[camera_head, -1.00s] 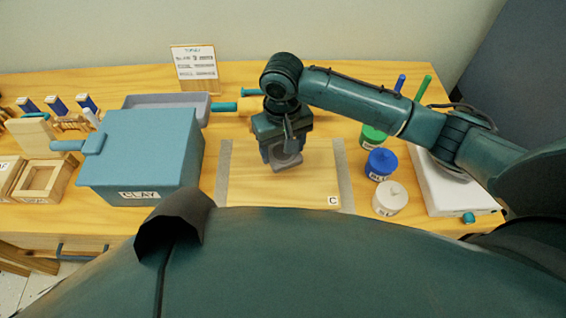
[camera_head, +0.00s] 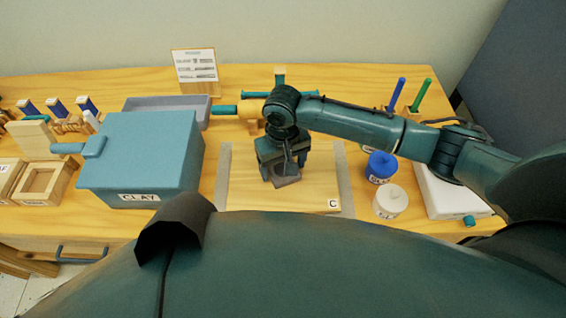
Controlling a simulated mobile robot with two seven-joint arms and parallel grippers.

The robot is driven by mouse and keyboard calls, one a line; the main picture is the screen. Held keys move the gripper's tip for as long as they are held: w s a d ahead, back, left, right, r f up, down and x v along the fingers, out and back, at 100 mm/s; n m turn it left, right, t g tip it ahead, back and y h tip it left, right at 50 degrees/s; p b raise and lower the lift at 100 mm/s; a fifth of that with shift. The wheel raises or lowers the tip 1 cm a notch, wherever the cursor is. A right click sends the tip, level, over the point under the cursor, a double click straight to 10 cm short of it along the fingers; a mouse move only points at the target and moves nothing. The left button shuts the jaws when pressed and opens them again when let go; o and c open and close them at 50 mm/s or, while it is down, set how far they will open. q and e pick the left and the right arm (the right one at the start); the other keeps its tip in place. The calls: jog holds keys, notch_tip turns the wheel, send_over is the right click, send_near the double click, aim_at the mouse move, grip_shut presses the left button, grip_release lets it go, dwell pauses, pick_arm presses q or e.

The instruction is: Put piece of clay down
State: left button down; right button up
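A grey piece of clay (camera_head: 286,181) shows at the lower end of my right gripper (camera_head: 284,170), over the wooden board (camera_head: 245,192) marked C. The gripper points down and its fingers appear to be around the clay. The clay is low over the board, but I cannot tell whether it touches the surface. The arm and wrist hide most of the fingers. My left gripper is not in view.
A blue box labelled CLAY (camera_head: 150,160) stands left of the board. Blue (camera_head: 380,166) and white (camera_head: 391,201) jars stand on its right. A rolling pin (camera_head: 235,111) lies behind. The board's front part is clear.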

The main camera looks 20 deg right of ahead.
jog(key=shift+o, duration=0.9)
jog(key=shift+r, duration=0.2)
notch_tip(320, 180, up, 12)
